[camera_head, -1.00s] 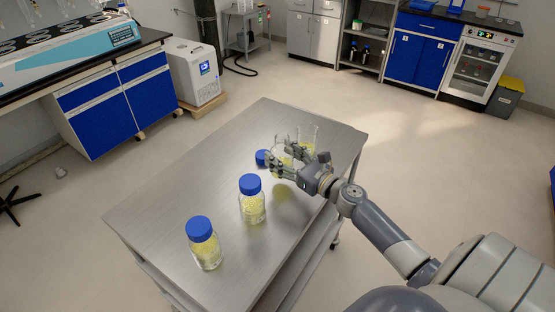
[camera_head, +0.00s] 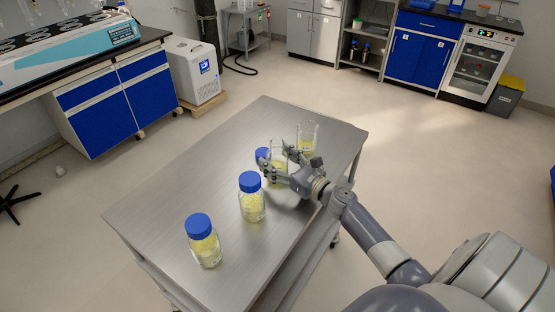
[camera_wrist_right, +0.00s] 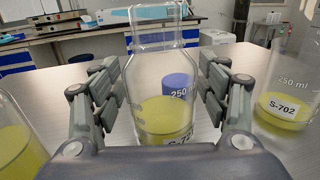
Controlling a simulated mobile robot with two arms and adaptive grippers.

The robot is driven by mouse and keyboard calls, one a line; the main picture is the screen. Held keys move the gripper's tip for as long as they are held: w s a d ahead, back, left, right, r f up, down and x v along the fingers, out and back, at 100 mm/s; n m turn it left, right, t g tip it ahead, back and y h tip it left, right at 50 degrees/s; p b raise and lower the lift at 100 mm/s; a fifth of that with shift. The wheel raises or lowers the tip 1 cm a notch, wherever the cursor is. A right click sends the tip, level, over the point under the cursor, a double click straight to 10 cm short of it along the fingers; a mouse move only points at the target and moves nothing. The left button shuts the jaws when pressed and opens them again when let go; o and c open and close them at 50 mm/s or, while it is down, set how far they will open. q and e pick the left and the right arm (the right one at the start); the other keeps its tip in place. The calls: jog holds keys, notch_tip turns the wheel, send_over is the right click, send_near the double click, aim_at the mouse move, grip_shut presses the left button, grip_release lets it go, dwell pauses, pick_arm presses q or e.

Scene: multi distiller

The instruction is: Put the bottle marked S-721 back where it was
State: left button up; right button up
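An uncapped clear bottle (camera_head: 277,158) with yellow liquid stands on the steel table (camera_head: 180,185); it also shows in the right wrist view (camera_wrist_right: 165,75). My left gripper is not in view.
A beaker (camera_head: 308,139) marked S-702 (camera_wrist_right: 282,107) stands right of the bottle. Two blue-capped bottles with yellow contents, one nearer (camera_head: 252,198) and one at the front left (camera_head: 204,242), stand on the table. The table's left part is clear.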

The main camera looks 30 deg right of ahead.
dwell(0.3)
jog(key=shift+r, duration=0.15)
jog(key=s, duration=0.3)
jog(key=s+d+b, duration=0.1)
jog(key=s, duration=0.3)
jog(key=s+d, duration=0.1)
jog(key=s, duration=0.2)
jog(key=shift+s+b, duration=0.3)
jog(key=shift+s, duration=0.1)
jog(key=shift+s+d, duration=0.15)
jog(key=shift+s, duration=0.4)
